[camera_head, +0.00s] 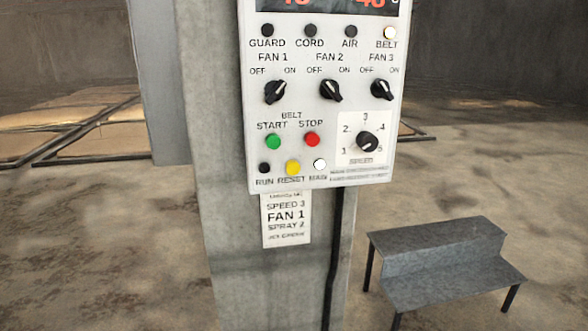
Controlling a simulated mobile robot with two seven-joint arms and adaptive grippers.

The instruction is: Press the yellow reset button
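The yellow reset button (292,167) is a round button low on the white control panel (262,100), just above the label RESET. It sits between the black RUN lamp (264,168) and the white MAN lamp (320,164). Above it are the green START button (273,141) and the red STOP button (312,139). Nothing covers the yellow button. Neither of my grippers shows in the head view.
The panel is fixed to a grey concrete pillar (226,230). A black cable (334,260) runs down from it. A two-step metal stool (440,250) stands on the floor at the right. Frames with grain-coloured fill (60,132) lie at the left.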

